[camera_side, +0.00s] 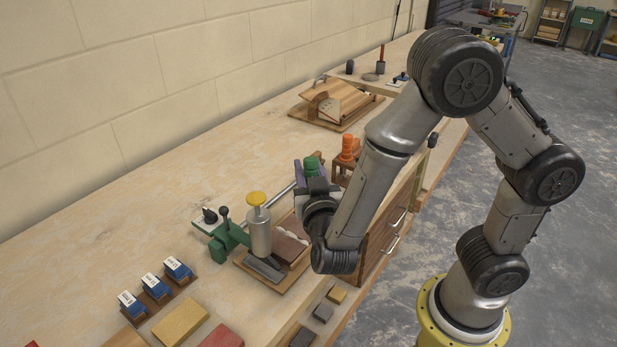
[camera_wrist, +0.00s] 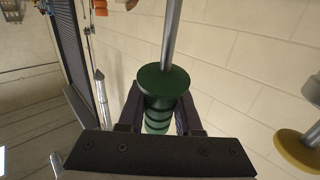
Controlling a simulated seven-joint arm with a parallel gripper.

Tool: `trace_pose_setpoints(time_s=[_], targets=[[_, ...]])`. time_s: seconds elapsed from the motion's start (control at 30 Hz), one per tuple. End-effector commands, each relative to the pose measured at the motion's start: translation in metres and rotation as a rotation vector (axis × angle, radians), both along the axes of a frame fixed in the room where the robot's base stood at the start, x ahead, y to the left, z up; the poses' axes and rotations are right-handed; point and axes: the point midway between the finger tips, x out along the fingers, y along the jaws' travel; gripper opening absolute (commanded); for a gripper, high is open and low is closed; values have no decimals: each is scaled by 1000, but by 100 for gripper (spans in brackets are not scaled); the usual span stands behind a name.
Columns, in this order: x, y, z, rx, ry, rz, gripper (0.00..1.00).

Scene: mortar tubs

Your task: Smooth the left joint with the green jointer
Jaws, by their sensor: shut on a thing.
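My gripper (camera_side: 311,178) is shut on the green jointer (camera_side: 312,162), above the bench beside the brick board. In the wrist view the ribbed green handle (camera_wrist: 160,100) sits between the two dark fingers, with a metal rod running up out of frame. Part of a metal rod also shows left of my gripper in the side view. Reddish bricks (camera_side: 288,249) with pale mortar lie on a wooden board (camera_side: 272,285) below and left of my gripper. My wrist hides part of them, and I cannot make out the left joint clearly.
A green clamp (camera_side: 226,240) and a metal cylinder with a yellow knob (camera_side: 257,198) stand over the board's left side. An orange-handled tool (camera_side: 348,149) stands in a wooden rack (camera_side: 340,176) behind my gripper. Blue boxes (camera_side: 155,287) line the front left. The bench's left middle is clear.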

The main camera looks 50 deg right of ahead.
Motion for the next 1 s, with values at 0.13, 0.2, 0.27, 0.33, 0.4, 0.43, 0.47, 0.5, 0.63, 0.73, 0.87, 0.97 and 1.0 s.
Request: trace_pose_setpoints(time_s=[0.13, 0.2, 0.27, 0.33, 0.4, 0.43, 0.47, 0.5, 0.63, 0.73, 0.87, 0.97, 1.0], targets=[[0, 0, 2, 0, 0, 0, 0], [0, 0, 2, -1, 1, 0, 0], [0, 0, 2, 0, 0, 0, 0], [0, 0, 2, 0, 0, 0, 0], [0, 0, 2, 0, 0, 0, 0], [0, 0, 2, 0, 0, 0, 0], [0, 0, 2, 0, 0, 0, 0], [0, 0, 2, -1, -1, 0, 0], [8, -2, 0, 28, -11, -8, 0], [28, -7, -8, 99, -37, -26, 0], [59, -17, -18, 209, -83, -49, 0], [76, -24, -23, 268, -111, -59, 0], [81, -26, -25, 284, -119, -62, 0]])
